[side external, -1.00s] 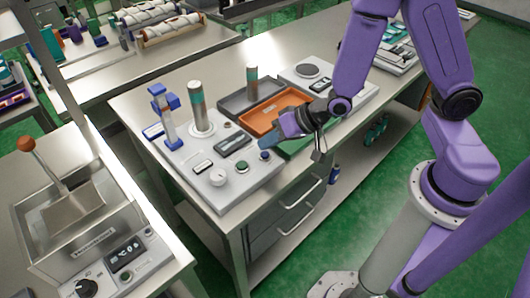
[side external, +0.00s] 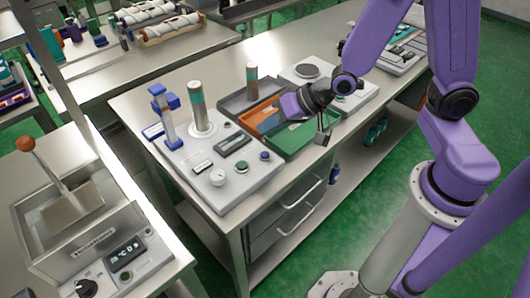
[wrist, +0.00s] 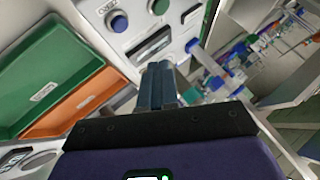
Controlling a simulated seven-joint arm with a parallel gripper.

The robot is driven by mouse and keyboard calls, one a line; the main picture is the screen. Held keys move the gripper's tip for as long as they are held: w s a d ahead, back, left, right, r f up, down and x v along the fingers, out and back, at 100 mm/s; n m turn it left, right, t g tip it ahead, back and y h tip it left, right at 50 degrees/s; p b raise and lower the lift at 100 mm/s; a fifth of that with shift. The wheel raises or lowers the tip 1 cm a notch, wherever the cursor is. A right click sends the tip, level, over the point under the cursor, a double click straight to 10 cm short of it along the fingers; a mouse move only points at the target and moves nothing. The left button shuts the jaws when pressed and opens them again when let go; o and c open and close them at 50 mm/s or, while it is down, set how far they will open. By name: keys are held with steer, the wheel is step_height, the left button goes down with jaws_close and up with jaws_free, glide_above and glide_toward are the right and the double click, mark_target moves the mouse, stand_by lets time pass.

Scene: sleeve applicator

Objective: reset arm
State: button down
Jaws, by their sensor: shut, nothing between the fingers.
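My gripper (side external: 268,124) is shut and empty, held above the orange tray and the green tray. In the wrist view its fingers (wrist: 157,84) are together, pointing toward the applicator's panel. The sleeve applicator (side external: 217,172) is a pale box on the steel bench, with a dark display, a knob and green and blue buttons.
The green tray (side external: 299,143) lies at the bench's front edge, the orange tray (side external: 262,111) behind it, then a grey tray (side external: 235,103). A second banded post (side external: 252,78) stands there. A heater box with a lever (side external: 78,230) is at the left.

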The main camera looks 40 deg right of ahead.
stand_by(0.3)
steer(key=s+d+r+n+g+h, duration=0.1)
steer(key=s+d+r+n+g, duration=0.1)
steer(key=s, duration=0.5)
steer(key=s+d+r+n+g+h, duration=0.2)
steer(key=s+d+r+n, duration=0.1)
steer(key=s+n, duration=0.4)
steer(key=s+d+r+n+g+h, duration=0.2)
steer(key=s+d+n+g, duration=0.1)
steer(key=s, duration=0.4)
steer(key=shift+s+d+r+n, duration=0.15)
steer(key=shift+d+n, duration=0.35)
steer(key=shift+n, duration=0.7)
